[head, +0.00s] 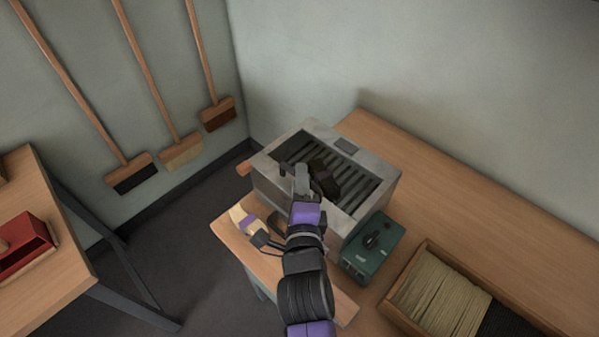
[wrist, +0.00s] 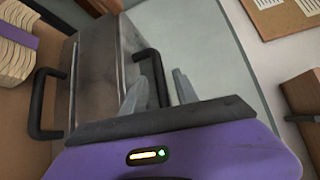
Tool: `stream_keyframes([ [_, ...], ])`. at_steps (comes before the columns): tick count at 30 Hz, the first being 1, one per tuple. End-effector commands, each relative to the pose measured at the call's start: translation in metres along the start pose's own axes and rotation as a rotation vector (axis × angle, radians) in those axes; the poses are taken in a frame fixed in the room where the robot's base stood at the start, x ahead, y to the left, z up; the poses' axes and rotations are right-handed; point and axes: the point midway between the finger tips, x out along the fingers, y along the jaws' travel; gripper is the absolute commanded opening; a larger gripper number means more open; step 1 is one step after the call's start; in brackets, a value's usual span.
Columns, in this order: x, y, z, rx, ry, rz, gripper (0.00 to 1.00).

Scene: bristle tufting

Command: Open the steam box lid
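The steam box (head: 378,192) is a grey metal box on the bench in the head view. Its top shows dark slats inside a pale rim, with dark brown blocks (head: 324,180) on them. I cannot make out a separate lid. My gripper (head: 301,180) is over the box's near left part. In the wrist view, a metal box (wrist: 98,72) has a black handle (wrist: 42,106) on its left and another black handle (wrist: 149,54) by my fingers. My gripper (wrist: 160,88) is open, its fingers apart. The second handle appears between them; contact cannot be told.
A green control unit (head: 386,246) stands right of the steam box. A wooden tray (head: 408,272) of pale bristles is farther right. A pale bristle bundle with a purple band (head: 247,221) lies left of my arm. The bench behind the box (head: 440,165) is clear.

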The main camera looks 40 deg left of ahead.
Motion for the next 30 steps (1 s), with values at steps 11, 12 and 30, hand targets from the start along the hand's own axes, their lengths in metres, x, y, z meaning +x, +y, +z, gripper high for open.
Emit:
stream_keyframes([
  [11,0.02,0.0,0.0,-0.001,0.001,0.0,0.36],
  [12,0.02,0.0,0.0,-0.001,0.001,0.0,0.36],
  [30,0.019,0.001,0.0,-0.001,0.0,0.001,0.0],
])
